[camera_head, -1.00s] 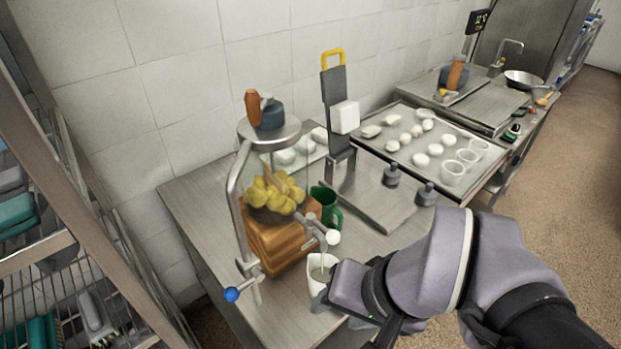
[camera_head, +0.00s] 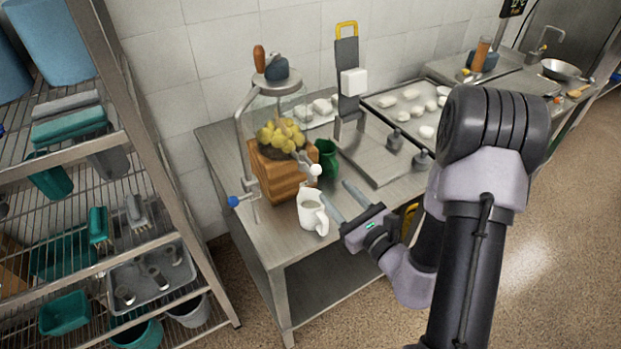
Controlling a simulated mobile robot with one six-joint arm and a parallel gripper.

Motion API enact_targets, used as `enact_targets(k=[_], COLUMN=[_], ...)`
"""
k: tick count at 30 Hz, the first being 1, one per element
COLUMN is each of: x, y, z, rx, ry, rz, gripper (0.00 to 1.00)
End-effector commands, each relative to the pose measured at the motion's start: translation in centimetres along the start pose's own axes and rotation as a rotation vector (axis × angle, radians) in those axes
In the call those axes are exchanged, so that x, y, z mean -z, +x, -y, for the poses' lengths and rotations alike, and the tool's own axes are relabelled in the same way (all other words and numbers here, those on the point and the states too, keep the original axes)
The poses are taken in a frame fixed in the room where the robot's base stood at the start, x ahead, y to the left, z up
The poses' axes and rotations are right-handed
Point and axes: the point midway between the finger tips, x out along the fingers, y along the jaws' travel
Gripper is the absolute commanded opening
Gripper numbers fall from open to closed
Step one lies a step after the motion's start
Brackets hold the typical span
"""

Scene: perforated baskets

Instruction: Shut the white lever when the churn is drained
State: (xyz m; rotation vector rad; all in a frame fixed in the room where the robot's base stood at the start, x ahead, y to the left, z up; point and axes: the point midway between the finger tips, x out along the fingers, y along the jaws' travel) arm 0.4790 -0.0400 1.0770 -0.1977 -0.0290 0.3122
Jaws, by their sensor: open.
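The churn is a glass jar with yellow lumps (camera_head: 283,135) on a wooden base (camera_head: 280,180), held in a metal frame. The white lever (camera_head: 316,170) is a white ball knob on the tap at the base's front right. A white jug (camera_head: 311,214) stands upright on the table just below the tap, its handle towards me. My gripper (camera_head: 334,190) is open and empty, its two fingers pointing at the space right of the jug and below the lever, apart from the lever. I cannot make out any stream between tap and jug.
A green mug (camera_head: 327,160) stands close right of the churn. A blue knob (camera_head: 233,201) sticks out at the frame's left. A scale-like plate (camera_head: 385,168) and a tray (camera_head: 386,99) lie behind. A wire shelf (camera_head: 140,160) stands left. The table front is clear.

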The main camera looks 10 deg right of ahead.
Motion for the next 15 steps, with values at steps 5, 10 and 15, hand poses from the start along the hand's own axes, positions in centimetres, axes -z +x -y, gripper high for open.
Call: enact_targets(k=[5,10,15], x=[-0.3,-0.2,-0.1], y=[5.0,9.0,11.3], z=[-0.2,-0.1,-0.1], rx=[-0.005,-0.002,-0.002], ry=[0.000,0.001,0.001], rz=[0.004,0.003,0.002], gripper=[0.47,0.47,0.47])
